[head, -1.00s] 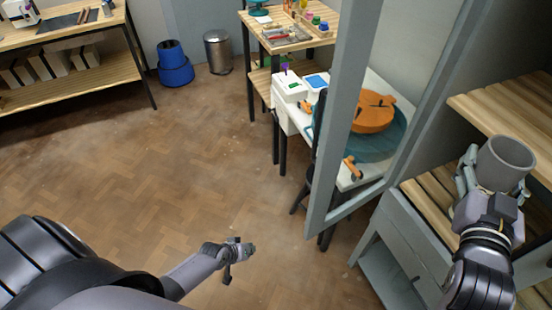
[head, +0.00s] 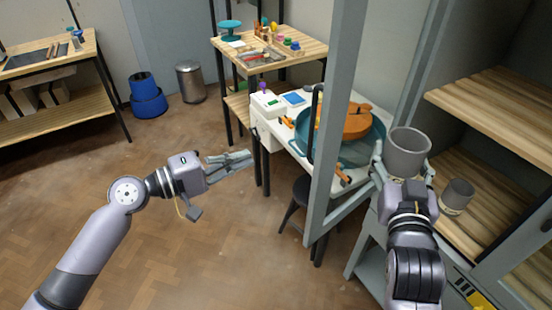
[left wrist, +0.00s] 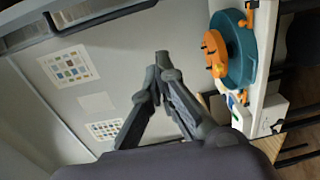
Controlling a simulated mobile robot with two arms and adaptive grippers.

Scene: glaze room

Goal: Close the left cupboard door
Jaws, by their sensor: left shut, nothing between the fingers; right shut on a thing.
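The left cupboard door, a grey frame (head: 338,105) around a see-through pane, stands open in the middle of the head view. A dark upright handle (head: 315,120) shows near its left edge. My left gripper (head: 248,158) is shut and empty, left of the door and apart from it; its closed fingers also show in the left wrist view (left wrist: 162,62). My right gripper (head: 404,172) is shut on a grey cup (head: 408,153), held upright in front of the cupboard opening, right of the door.
A smaller grey cup (head: 457,195) stands on the cupboard's wooden shelf (head: 485,215). Beyond the door are a potter's wheel (head: 372,145) with an orange top and a dark stool (head: 300,190). A blue bucket (head: 147,98) and bin (head: 190,82) stand behind. The floor at left is clear.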

